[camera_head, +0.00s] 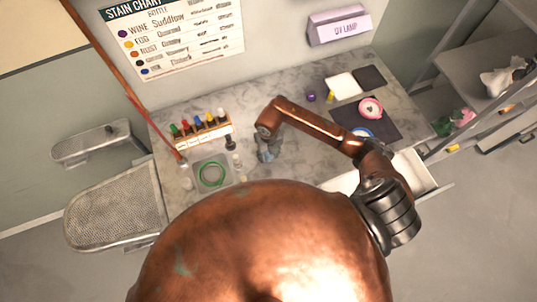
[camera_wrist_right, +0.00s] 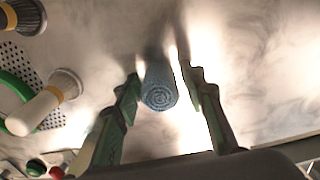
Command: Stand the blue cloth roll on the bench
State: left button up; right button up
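The blue cloth roll (camera_wrist_right: 160,92) shows in the right wrist view with its spiral end facing the camera. It lies between the two fingers of my right gripper (camera_wrist_right: 163,78), with a narrow gap to the left finger and a wider gap to the right one. The gripper is open around it. In the head view my right gripper (camera_head: 266,143) is low over the middle of the bench (camera_head: 300,101). A small blue-grey patch there may be the roll, but it is mostly hidden. I cannot tell whether the roll stands or lies. My left gripper is out of view.
A rack of colored bottles (camera_head: 203,131) and a green ring (camera_head: 212,174) are to the left. A dark mat (camera_head: 385,125) with a pink roll (camera_head: 371,107) is to the right. An open drawer (camera_head: 413,172) juts out in front.

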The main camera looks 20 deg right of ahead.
jog(key=shift+o, duration=0.4)
jog(key=shift+r, duration=0.1)
jog(key=shift+r, duration=0.2)
notch_tip(320, 180, up, 11)
jog(key=shift+r+b, duration=0.1)
jog(key=shift+b, duration=0.65)
jog(key=shift+r, duration=0.3)
